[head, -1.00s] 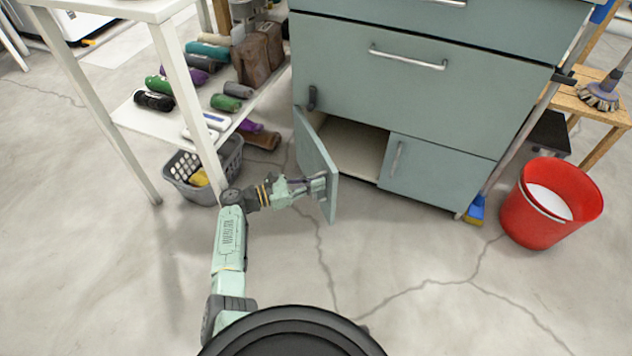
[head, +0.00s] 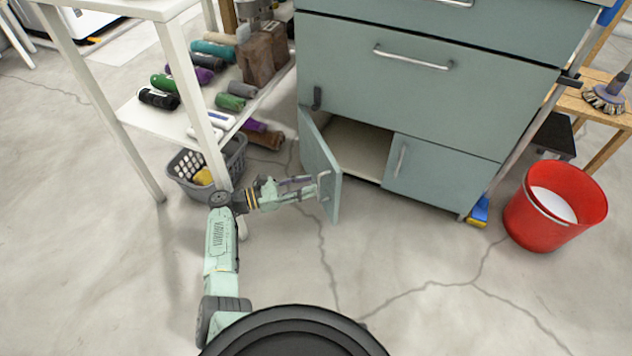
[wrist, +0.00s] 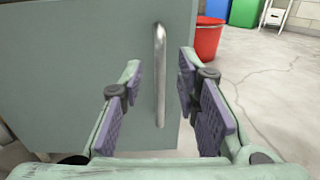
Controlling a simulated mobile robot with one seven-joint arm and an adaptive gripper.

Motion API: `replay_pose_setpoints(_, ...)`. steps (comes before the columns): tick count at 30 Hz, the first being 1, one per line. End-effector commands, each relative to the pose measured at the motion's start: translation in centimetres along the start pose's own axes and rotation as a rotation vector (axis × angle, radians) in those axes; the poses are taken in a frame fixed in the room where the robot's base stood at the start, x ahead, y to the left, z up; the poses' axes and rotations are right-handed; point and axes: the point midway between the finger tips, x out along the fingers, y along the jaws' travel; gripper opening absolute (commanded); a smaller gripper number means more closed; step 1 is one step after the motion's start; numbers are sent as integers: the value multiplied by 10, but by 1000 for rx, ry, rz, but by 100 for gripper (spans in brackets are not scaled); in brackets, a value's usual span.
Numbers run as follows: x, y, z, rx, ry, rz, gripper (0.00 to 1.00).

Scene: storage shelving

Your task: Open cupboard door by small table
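The left cupboard door (head: 321,168) at the bottom of the grey-green cabinet (head: 400,95) stands swung well out, showing part of the pale interior (head: 357,148). In the wrist view the door (wrist: 85,75) fills the left side, with its vertical metal handle (wrist: 160,75) running between my spread fingers. My gripper (head: 315,184) is at the door's outer face by the handle. In the wrist view my gripper (wrist: 160,85) is open, with gaps between both finger pads and the handle. The small white table (head: 160,8) stands left of the cabinet.
A grey basket (head: 190,178) sits under the table's lower shelf (head: 150,118), close to my arm. A red bucket (head: 555,205) stands right of the cabinet. The right cupboard door (head: 440,172) is closed. The floor in front is clear.

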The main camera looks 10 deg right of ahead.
Motion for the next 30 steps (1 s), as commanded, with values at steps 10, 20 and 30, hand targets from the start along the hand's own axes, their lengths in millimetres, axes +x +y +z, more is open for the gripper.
replay_pose_setpoints(10, -67, 1, 0, 0, 1, 2, 29)
replay_pose_setpoints(20, -79, 0, 0, 0, -1, -1, 29)
replay_pose_setpoints(30, -79, 2, 2, 1, -4, 4, 13)
